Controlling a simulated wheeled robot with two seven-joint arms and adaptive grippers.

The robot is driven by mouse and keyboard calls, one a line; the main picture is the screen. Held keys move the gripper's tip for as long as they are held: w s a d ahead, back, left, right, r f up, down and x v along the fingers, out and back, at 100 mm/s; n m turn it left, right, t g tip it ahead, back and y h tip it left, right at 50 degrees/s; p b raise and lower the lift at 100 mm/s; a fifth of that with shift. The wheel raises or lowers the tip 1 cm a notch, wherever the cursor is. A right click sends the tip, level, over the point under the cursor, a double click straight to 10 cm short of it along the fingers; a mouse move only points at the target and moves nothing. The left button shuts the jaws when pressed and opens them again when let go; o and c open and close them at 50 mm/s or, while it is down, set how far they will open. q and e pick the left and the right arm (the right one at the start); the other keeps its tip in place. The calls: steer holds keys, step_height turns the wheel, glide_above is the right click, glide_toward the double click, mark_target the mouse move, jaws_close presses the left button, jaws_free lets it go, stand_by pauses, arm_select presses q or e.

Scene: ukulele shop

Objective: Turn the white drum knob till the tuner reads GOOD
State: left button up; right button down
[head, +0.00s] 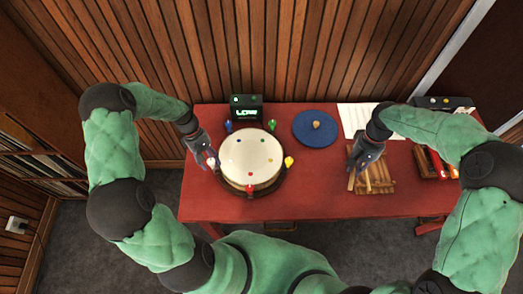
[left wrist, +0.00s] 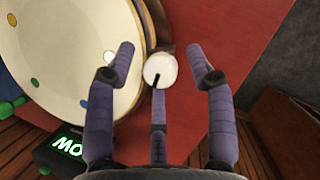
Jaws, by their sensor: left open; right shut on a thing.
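The drum (head: 252,156) has a cream skin with coloured dots and stands on the red table, with coloured knobs around its rim. The white drum knob (head: 211,161) is at its left side. It also shows in the left wrist view (left wrist: 160,70), with a dark line on it. My left gripper (head: 203,155) is open, its fingers spread on either side of the white knob without closing on it. The tuner (head: 247,108) behind the drum reads LOW; in the left wrist view its lit text is upside down and partly hidden. My right gripper (head: 361,168) is shut on a wooden stick.
A blue disc (head: 316,127) with a small tan knob lies right of the drum. A slatted wooden piece (head: 376,178) lies beneath my right gripper. White sheets (head: 355,115) and a dark box (head: 444,102) are at the back right. The table's front middle (head: 318,198) is clear.

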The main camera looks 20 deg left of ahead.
arm_select(q)
jaws_close()
steer(key=shift+m, duration=0.4)
steer(key=shift+d+m+g+y+b, duration=0.15)
steer(key=shift+m+g+y, duration=0.25)
steer(key=shift+m, duration=0.9)
steer(key=shift+m+g+y+b, duration=0.15)
steer(key=shift+m+g+y, duration=0.25)
steer(key=shift+m, duration=0.9)
arm_select(e)
steer(key=shift+f, duration=0.35)
arm_select(q)
jaws_free()
